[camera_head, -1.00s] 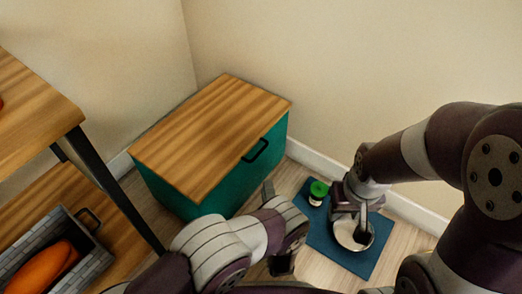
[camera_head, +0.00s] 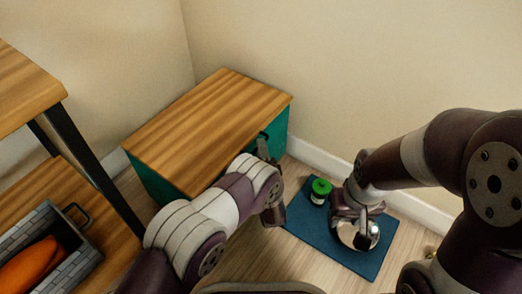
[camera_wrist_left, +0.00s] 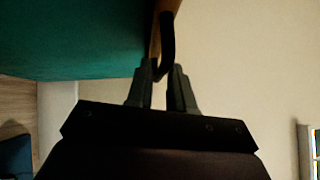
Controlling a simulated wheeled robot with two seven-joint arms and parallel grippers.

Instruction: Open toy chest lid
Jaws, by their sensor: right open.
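The toy chest is a teal box (camera_head: 158,184) with a wood-grain lid (camera_head: 205,128), standing in the corner. The lid lies flat and closed. Its dark handle, on the front near the right end, is mostly hidden by my left gripper in the head view; it shows in the left wrist view (camera_wrist_left: 167,38). My left gripper (camera_head: 263,150) is at the handle; in the left wrist view its fingertips (camera_wrist_left: 165,74) straddle the handle's near end, with a narrow gap between the fingers. Whether they grip it is unclear. My right gripper (camera_head: 358,213) is open over a silver round object (camera_head: 350,236).
A blue mat (camera_head: 320,238) bears the silver object and a green-lidded jar (camera_head: 319,191) right of the chest. A wooden shelf (camera_head: 30,88) with a dark post (camera_head: 88,165) stands left. A grey brick-patterned bin (camera_head: 75,262) holds an orange item (camera_head: 32,266). Bare floor lies in front.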

